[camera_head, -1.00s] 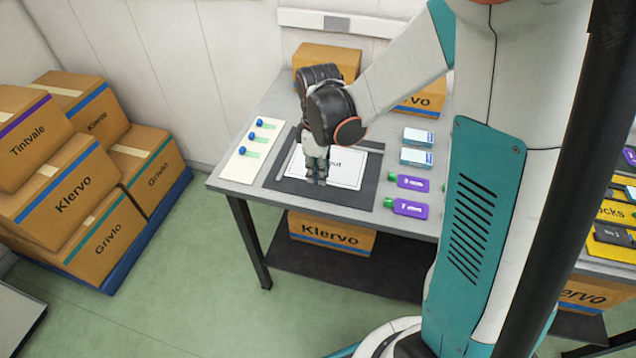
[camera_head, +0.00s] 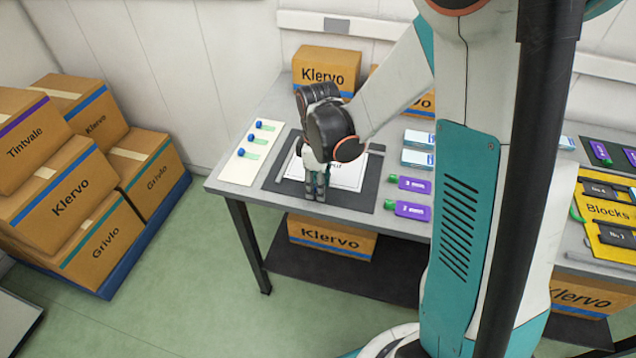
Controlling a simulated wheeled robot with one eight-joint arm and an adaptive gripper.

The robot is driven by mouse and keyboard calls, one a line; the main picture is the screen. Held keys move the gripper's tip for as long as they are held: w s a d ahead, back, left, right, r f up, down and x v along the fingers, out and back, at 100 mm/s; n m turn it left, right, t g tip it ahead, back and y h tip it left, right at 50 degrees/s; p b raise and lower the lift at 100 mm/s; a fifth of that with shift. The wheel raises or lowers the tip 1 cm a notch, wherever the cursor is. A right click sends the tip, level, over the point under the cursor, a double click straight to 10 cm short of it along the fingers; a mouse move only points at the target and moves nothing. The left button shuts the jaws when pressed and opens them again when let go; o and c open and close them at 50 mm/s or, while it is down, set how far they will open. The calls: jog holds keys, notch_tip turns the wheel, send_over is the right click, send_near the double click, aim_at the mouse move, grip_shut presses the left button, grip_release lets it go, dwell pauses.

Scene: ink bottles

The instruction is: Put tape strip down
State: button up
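My gripper (camera_head: 316,194) points down over the front part of a white printed sheet (camera_head: 346,176) on a dark mat (camera_head: 345,201). Its fingers are small and seen from above, so I cannot tell whether they are open or shut, or whether a tape strip is between them. They hide part of the sheet and its print. A pale card (camera_head: 236,172) left of the mat carries several short green strips (camera_head: 252,156) with blue ends. I cannot tell whether these are tape strips.
Two purple bottles (camera_head: 412,209) with green caps lie right of the mat, with blue-white boxes (camera_head: 417,158) behind them. A cardboard box (camera_head: 325,68) stands at the table's back. A yellow tray (camera_head: 607,222) lies at far right. Stacked cartons (camera_head: 70,195) stand left, apart from the table.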

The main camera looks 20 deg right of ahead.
jog(key=shift+r, duration=0.1)
notch_tip(320, 180, up, 12)
jog(key=p, duration=0.5)
jog(key=s+r+m+t, duration=0.7)
jog(key=s+r+m, duration=0.4)
jog(key=s, duration=0.4)
jog(key=shift+r, duration=0.2)
